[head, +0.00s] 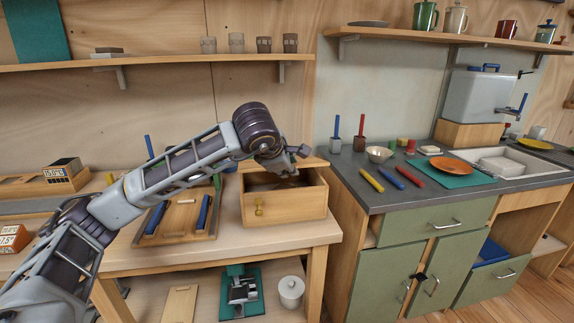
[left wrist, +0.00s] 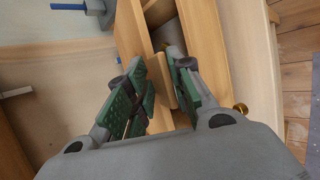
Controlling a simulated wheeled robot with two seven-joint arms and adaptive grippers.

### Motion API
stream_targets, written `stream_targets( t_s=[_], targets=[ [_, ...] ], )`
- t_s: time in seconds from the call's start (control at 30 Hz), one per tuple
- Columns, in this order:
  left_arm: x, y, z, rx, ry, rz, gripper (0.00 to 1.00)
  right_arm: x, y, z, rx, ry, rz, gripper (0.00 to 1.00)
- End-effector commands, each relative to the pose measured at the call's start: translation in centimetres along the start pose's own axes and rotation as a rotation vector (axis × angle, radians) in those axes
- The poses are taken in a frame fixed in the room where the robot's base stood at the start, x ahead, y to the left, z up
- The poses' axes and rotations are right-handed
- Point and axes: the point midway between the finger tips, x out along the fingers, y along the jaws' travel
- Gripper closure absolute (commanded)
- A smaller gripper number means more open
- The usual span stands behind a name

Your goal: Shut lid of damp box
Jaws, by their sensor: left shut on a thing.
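A pale wooden edge, apparently the raised lid (head: 313,163), shows at the back, mostly hidden by my left gripper (head: 288,160). In the left wrist view, the green-padded fingers (left wrist: 165,95) are closed on a small wooden piece (left wrist: 187,92), which seems to be part of the lid. Wooden panels and brass bits show around it. My right gripper is out of view.
A tray (head: 178,230) with blue-handled tools lies left of the box. The dark counter (head: 400,194) stands right of it, with colored tools, a bowl and an orange plate. A shelf (head: 180,62) with cups runs above. The bench front edge is close before the box.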

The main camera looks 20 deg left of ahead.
Motion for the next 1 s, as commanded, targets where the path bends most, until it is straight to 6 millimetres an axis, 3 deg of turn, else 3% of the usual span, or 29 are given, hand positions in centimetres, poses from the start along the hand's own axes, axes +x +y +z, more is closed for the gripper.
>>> stream_targets(
  t_s=[0.5, 1.0],
  targets=[
    [2.0, -3.0, -0.9, -0.006, 0.003, -0.006, 1.0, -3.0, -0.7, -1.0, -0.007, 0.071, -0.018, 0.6],
    [2.9, -4.3, -1.3, -0.008, 0.003, -0.005, 1.0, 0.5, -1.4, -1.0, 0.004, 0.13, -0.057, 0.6]
  ],
)
